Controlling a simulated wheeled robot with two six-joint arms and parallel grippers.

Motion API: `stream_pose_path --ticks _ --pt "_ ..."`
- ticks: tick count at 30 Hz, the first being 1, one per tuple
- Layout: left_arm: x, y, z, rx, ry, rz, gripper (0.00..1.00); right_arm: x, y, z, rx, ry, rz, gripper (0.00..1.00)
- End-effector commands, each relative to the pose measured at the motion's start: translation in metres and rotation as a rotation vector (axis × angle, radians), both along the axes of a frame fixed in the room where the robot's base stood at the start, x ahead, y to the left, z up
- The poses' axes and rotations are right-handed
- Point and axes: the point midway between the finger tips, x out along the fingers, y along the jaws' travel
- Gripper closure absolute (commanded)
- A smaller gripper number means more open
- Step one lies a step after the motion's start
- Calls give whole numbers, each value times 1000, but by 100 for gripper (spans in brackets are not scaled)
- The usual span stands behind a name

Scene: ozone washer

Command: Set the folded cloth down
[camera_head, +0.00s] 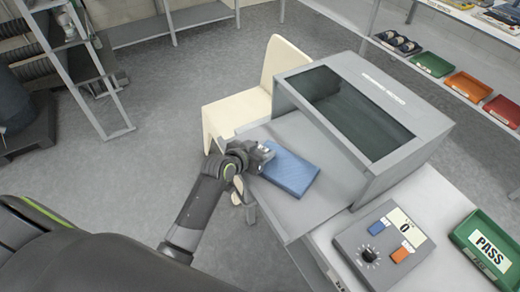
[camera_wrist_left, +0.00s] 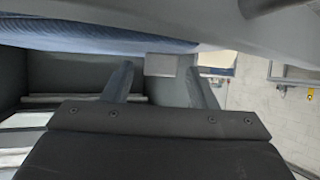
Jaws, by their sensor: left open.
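The folded blue cloth (camera_head: 291,173) lies flat on the grey tray (camera_head: 318,209) in front of the washer's box. My left gripper (camera_head: 266,153) is at the cloth's upper left edge, with its jaws open. In the left wrist view the two fingers (camera_wrist_left: 160,82) stand apart with nothing between them. The blue cloth (camera_wrist_left: 95,37) shows as a band across the upper left there, beyond the fingertips. Whether a finger touches the cloth I cannot tell. My right gripper is not in view.
The grey washer (camera_head: 430,116) with a dark window stands behind the tray. A control panel (camera_head: 380,247) with a knob and buttons and a green PASS tray (camera_head: 488,247) are at the lower right. A cream chair (camera_head: 283,62) stands close behind the tray. Shelves with coloured bins line the right.

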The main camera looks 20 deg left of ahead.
Motion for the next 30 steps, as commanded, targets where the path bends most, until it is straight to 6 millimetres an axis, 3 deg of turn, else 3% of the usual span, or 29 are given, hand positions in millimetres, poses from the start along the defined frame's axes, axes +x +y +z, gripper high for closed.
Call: stream_pose_path --ticks 8,21,30 --pt "-11 4 8 0 -1 1 48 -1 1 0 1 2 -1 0" --pt "-75 21 43 1 0 0 48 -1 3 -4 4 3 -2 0" --pt "-99 28 58 1 0 0 48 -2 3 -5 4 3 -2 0"
